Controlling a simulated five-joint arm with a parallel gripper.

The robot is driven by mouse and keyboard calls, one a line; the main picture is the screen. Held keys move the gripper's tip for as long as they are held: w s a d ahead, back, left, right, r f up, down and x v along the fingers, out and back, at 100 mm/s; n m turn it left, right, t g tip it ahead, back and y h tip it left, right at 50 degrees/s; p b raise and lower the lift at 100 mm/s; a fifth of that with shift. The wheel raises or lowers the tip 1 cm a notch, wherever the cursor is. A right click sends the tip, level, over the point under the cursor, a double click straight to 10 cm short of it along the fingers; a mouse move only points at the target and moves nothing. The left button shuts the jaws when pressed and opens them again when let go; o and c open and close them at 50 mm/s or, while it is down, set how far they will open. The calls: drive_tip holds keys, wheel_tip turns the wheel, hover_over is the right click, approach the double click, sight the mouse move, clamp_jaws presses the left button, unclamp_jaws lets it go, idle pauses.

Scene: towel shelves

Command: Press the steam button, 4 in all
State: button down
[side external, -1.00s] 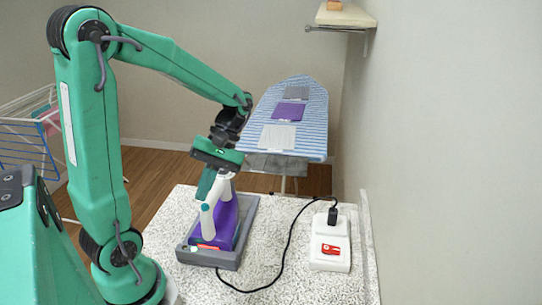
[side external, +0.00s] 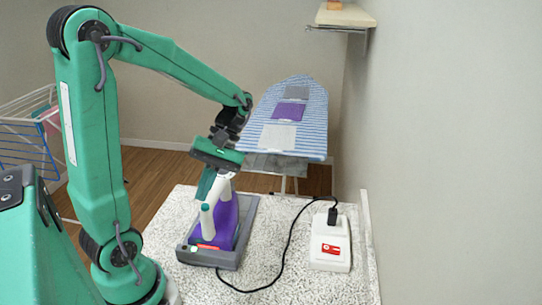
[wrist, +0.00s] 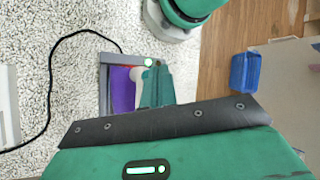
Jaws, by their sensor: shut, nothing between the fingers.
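The iron (side external: 226,222) is purple with a white handle (side external: 208,220). It sits in a dark grey tray (side external: 250,215) on the speckled table. A small round grey-green button (side external: 205,208) shows on the handle; I cannot tell whether it is pressed. My gripper (side external: 205,197) points down over the handle, shut and empty, its tips close to the button. I cannot tell whether they touch it. In the wrist view the purple body (wrist: 121,90) and white handle are partly hidden behind my green fingers (wrist: 157,88).
A black cord (side external: 287,250) runs to a white socket box (side external: 330,245) with a red switch, at the table's right. The ironing board (side external: 312,125) stands behind, carrying folded cloths. A drying rack (side external: 25,130) is at left, a wall shelf (side external: 345,15) at upper right.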

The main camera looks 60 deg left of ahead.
sight(207, 204)
drive_tip(key=shift+d+f, duration=0.1)
drive_tip(key=shift+f, duration=0.8)
idle(1.3)
drive_tip(key=shift+w+r, duration=0.1)
drive_tip(key=shift+r, duration=0.8)
drive_tip(key=shift+r, duration=0.15)
drive_tip(key=shift+r, duration=2.4)
idle(1.2)
wheel_tip(207, 204, up, 4)
drive_tip(key=shift+f, duration=0.1)
drive_tip(key=shift+f, duration=0.1)
idle(0.4)
